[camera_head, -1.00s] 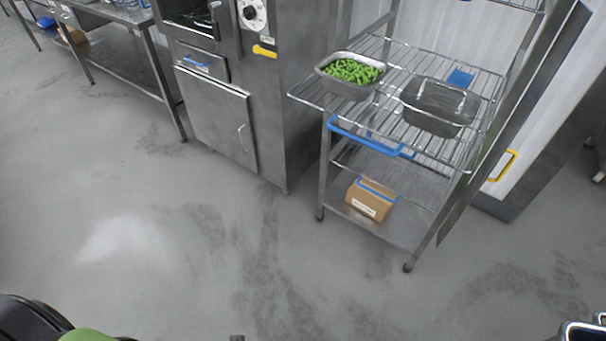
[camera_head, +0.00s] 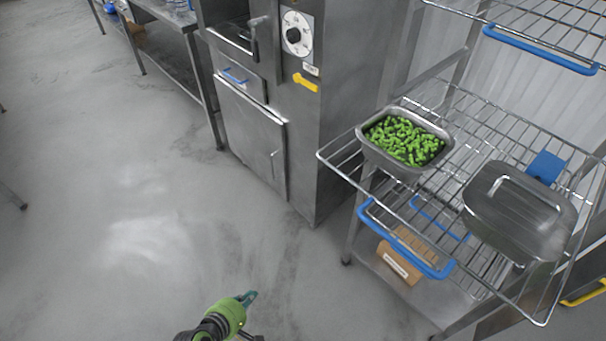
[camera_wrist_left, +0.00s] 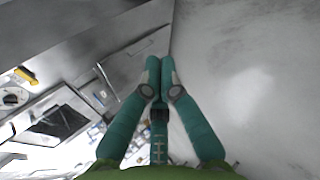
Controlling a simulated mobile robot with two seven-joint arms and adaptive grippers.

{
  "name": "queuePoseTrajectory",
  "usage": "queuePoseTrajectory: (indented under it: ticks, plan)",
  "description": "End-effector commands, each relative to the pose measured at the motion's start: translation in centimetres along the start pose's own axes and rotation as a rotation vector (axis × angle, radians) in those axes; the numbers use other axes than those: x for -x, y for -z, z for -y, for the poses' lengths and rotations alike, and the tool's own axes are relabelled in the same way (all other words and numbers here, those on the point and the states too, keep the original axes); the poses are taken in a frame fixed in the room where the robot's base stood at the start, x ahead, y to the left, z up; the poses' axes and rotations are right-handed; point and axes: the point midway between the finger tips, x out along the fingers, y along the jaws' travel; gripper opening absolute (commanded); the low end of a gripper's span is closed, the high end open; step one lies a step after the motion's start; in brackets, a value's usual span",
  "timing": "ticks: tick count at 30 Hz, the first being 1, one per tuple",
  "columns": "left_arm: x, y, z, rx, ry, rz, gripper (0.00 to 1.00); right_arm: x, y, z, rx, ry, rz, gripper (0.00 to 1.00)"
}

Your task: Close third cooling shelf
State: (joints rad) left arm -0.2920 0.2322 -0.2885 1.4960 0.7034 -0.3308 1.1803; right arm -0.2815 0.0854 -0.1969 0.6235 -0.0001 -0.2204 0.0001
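A wire cooling shelf (camera_head: 447,160) with a blue front handle (camera_head: 400,240) juts out past the front post of its rack. On it stand an open steel pan of green vegetables (camera_head: 405,140) and a lidded steel pan (camera_head: 518,210). My left gripper (camera_head: 250,298) is at the bottom of the head view, over the floor, left of the shelf and apart from it. In the left wrist view its teal fingers (camera_wrist_left: 159,64) meet at the tips with nothing visible between them. My right gripper is out of view.
Another wire shelf with a blue handle (camera_head: 540,50) is above. A cardboard box (camera_head: 402,258) sits low in the rack. A steel cabinet with a dial (camera_head: 297,35) stands left of the rack. The floor (camera_head: 150,220) in front is clear.

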Motion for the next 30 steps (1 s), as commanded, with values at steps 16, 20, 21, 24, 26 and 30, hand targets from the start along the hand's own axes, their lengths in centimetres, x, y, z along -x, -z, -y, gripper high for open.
queuePoseTrajectory:
  ticks: [16, 20, 21, 24, 26, 30]
  plan:
    - [14.6, -16.9, -24.3, 1.086, -0.147, 0.784, 0.00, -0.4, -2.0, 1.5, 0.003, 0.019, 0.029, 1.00]
    - [14.2, -17.6, -25.1, 1.100, -0.144, 0.795, 0.00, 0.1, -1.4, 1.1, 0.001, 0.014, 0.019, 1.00]
    - [13.8, -17.8, -25.4, 1.099, -0.145, 0.795, 0.00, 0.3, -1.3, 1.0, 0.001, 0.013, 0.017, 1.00]
    - [12.4, -18.8, -26.4, 1.098, -0.146, 0.795, 0.00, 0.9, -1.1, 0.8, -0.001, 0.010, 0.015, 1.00]
    - [11.5, -19.5, -27.1, 1.097, -0.145, 0.795, 0.00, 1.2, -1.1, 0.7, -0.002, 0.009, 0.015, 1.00]
    - [9.2, -21.1, -28.4, 1.095, -0.144, 0.793, 0.00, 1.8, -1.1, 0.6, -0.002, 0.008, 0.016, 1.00]
